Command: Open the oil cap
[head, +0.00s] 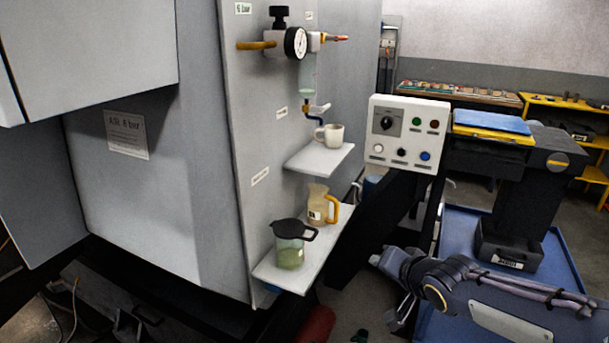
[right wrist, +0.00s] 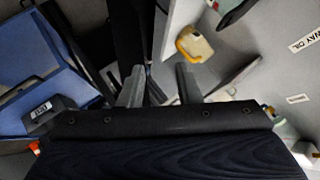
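I cannot identify the oil cap for certain. In the head view, a jug with a black lid (head: 290,254) and greenish contents stands on the lower white shelf (head: 302,274). Its lid looks closed. Beside it is a beige jug with a yellow handle (head: 317,206), which also shows in the right wrist view (right wrist: 197,46). My right gripper (right wrist: 160,72) is open, with nothing between its fingers. In the head view, my right arm comes in from the lower right, with its hand right of the lower shelf and apart from it. My left gripper is not in view.
A pressure gauge (head: 295,43) with a black knob (head: 279,17) is on the grey panel. A white cup (head: 330,135) stands on the upper shelf (head: 316,160). A control box (head: 408,134) and a blue tray-like top (head: 491,122) are to the right. A WAY OIL label (right wrist: 306,38) is nearby.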

